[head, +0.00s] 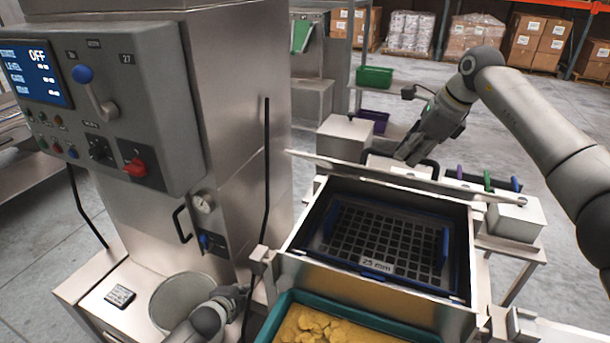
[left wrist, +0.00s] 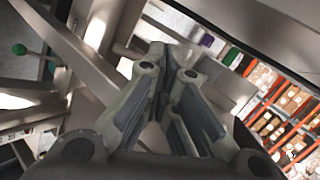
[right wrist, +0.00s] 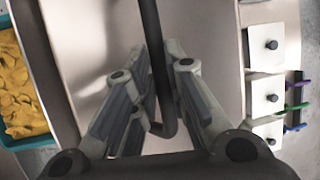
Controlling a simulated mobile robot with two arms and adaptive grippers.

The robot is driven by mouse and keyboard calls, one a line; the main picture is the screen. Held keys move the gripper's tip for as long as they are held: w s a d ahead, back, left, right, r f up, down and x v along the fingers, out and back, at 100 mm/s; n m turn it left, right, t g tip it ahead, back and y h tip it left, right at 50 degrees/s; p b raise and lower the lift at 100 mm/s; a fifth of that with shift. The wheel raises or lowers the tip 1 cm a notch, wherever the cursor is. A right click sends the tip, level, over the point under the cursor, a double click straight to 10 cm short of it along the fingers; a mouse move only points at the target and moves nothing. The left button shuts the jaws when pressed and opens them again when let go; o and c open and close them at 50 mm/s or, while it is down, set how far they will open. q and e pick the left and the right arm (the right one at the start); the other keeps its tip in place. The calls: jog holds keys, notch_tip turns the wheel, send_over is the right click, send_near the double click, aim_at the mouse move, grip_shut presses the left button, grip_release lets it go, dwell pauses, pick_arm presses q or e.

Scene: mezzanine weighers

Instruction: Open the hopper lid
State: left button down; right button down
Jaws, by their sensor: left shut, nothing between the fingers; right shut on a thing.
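The hopper (head: 455,315) stands open at the centre right, and its dark interior and a blue-handled grid marked 25 mm (head: 385,240) show. The metal hopper lid (head: 340,167) is raised and seen almost edge-on along the back of the opening. My right gripper (head: 408,155) is behind the lid. In the right wrist view its fingers are shut around the black bar handle (right wrist: 152,50) on the lid's metal face (right wrist: 205,40). My left gripper (head: 240,292) is low beside the machine column, shut and empty; its closed fingers (left wrist: 172,55) show in the left wrist view.
A teal tray (head: 262,335) of yellow pieces is in front of the hopper. A metal bucket (head: 180,297) stands near my left arm. The control cabinet (head: 150,60) fills the left.

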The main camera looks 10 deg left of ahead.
jog(key=shift+w+d+f, duration=0.1)
jog(key=shift+d+f, duration=0.15)
jog(key=shift+f, duration=0.1)
pick_arm(q)
jog(key=w+d+r+m+t+h, duration=0.1)
jog(key=w+d+r+m+t, duration=0.2)
jog(key=r, duration=0.6)
jog(key=w+d+r+m+t, duration=0.15)
jog(key=r+m, duration=0.25)
jog(key=r, duration=0.6)
jog(key=s+d+r+m+t+h, duration=0.1)
jog(key=s+d+r+m, duration=0.2)
jog(key=r+m, duration=0.1)
jog(key=s+d+r+m+t+h, duration=0.1)
jog(key=s+d+r+m, duration=0.2)
jog(key=d+r+m, duration=0.1)
jog(key=s+d+r+m+t+h, duration=0.1)
jog(key=s+d+r+m+t, duration=0.1)
jog(key=r+m, duration=0.3)
jog(key=shift+s+d+r+m, duration=0.35)
jog(key=shift+s+d+m, duration=0.45)
jog(key=shift+m, duration=0.3)
jog(key=shift+r, duration=0.15)
jog(key=r+x, duration=0.3)
jog(key=x, duration=0.9)
